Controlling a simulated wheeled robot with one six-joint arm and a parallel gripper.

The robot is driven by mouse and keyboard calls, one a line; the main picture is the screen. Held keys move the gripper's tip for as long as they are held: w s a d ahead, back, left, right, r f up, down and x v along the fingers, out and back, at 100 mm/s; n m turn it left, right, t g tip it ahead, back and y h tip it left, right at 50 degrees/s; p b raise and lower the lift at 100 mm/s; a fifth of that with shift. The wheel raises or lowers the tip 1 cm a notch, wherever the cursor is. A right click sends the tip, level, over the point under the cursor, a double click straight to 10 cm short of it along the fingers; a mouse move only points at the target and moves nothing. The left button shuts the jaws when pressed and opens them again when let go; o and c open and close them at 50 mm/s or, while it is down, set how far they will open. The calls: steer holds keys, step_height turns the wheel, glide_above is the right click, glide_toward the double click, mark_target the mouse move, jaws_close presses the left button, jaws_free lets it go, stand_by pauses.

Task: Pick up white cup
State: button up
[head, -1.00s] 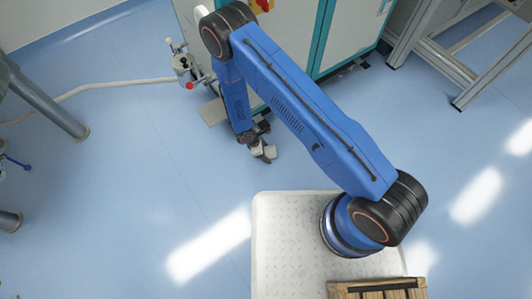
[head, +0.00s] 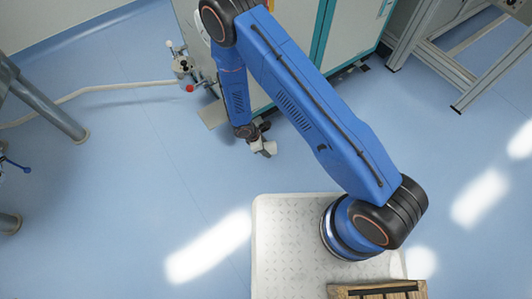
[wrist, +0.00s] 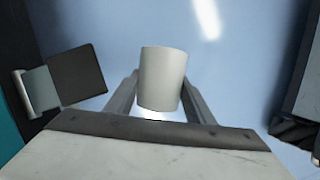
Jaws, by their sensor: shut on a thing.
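The white cup (wrist: 162,78) is between the two fingers of my gripper (wrist: 160,95) in the wrist view. My gripper is shut on the cup, with a finger along each side of it. In the head view my gripper (head: 262,146) hangs at the end of the blue arm, above the blue floor and in front of the cabinet. The cup shows there only as a small pale shape (head: 268,149) at the fingertips.
A grey cabinet (head: 290,45) with teal edges stands behind my gripper. A valve fitting (head: 183,66) with a pale hose (head: 110,87) is to its left. A metal frame (head: 430,60) stands at the right.

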mark_target(266, 146)
step_height(266, 146, up, 10)
steer(key=shift+r, duration=0.4)
